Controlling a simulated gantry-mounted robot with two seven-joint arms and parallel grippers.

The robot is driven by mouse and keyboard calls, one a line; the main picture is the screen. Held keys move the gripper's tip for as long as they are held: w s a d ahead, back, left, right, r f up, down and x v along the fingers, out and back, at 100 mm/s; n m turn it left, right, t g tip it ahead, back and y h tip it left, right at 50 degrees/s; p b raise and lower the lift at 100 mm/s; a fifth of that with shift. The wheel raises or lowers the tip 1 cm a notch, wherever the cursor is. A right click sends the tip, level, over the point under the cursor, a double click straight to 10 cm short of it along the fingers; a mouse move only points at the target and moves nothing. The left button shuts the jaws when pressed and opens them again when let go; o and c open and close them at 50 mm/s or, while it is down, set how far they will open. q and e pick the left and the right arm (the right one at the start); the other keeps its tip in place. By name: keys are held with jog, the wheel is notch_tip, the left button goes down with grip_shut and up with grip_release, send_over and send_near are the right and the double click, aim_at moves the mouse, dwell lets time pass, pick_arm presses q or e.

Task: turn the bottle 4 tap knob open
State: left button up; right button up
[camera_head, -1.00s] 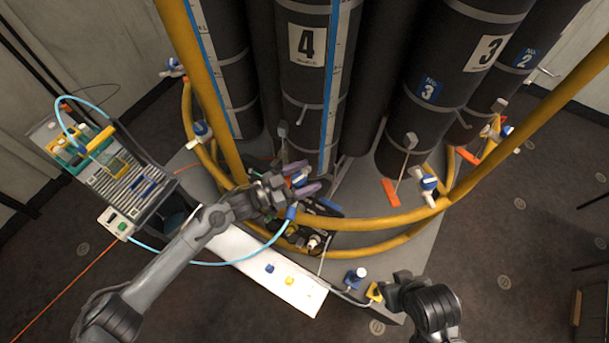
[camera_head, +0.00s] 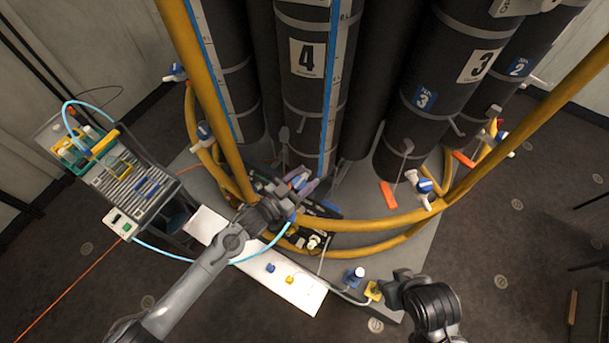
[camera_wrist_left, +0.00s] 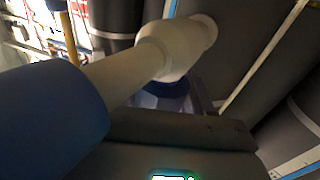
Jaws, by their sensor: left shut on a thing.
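Bottle 4 is the dark cylinder with the white "4" label (camera_head: 308,58). Its tap is low at the front, where my left gripper (camera_head: 302,185) with purple fingertips reaches it and largely hides it. A bit of the blue tap knob (camera_head: 299,181) shows at the fingers. In the left wrist view the white tap body (camera_wrist_left: 165,55) runs across close to the camera, with a large blue part (camera_wrist_left: 50,120) at left. The blue knob (camera_wrist_left: 160,95) sits below it against the dark gripper fingers, which are shut on it. My right gripper (camera_head: 388,292) is at bottom right; its jaws are unclear.
Yellow curved rails (camera_head: 365,223) pass in front of the bottles, close to my left gripper. Other white-and-blue taps (camera_head: 424,187) stick out along them. A white board (camera_head: 262,268) lies under my left arm, and a crate rack (camera_head: 125,175) stands at left. A light blue hose loops nearby.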

aim_at(294, 189)
pick_arm(q)
jog(key=shift+n+t+y, duration=0.6)
jog(key=shift+t, duration=0.1)
jog(key=o, duration=1)
jog(key=shift+c, duration=0.2)
jog(key=shift+a, duration=0.1)
jog(key=v, duration=0.9)
jog(key=shift+b, duration=0.3)
jog(key=shift+v, duration=0.85)
jog(key=shift+s+a+r, duration=0.1)
